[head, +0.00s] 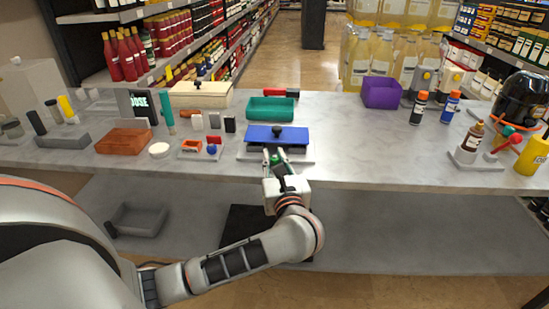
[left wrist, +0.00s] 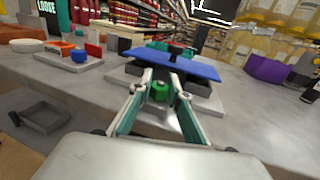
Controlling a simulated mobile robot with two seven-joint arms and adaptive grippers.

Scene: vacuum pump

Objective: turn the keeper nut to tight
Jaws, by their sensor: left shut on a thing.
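A green nut (left wrist: 160,91), which looks like the keeper nut, sits at the front of a device with a blue top plate (left wrist: 180,64) on a pale base. In the head view the blue plate (head: 290,131) carries a black knob (head: 277,132), and the nut is mostly hidden by the fingers. My left gripper (head: 274,157) reaches in from the front edge of the table. In the left wrist view its fingers (left wrist: 160,88) are shut on the green nut, one on each side. My right gripper is not in view.
A green tray (head: 272,119) stands behind the device. A small pale board with red, orange and blue parts (head: 202,151) and an orange tray (head: 124,147) are to the left. A purple bin (head: 382,100) is back right. The table (head: 370,150) right of the device is clear.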

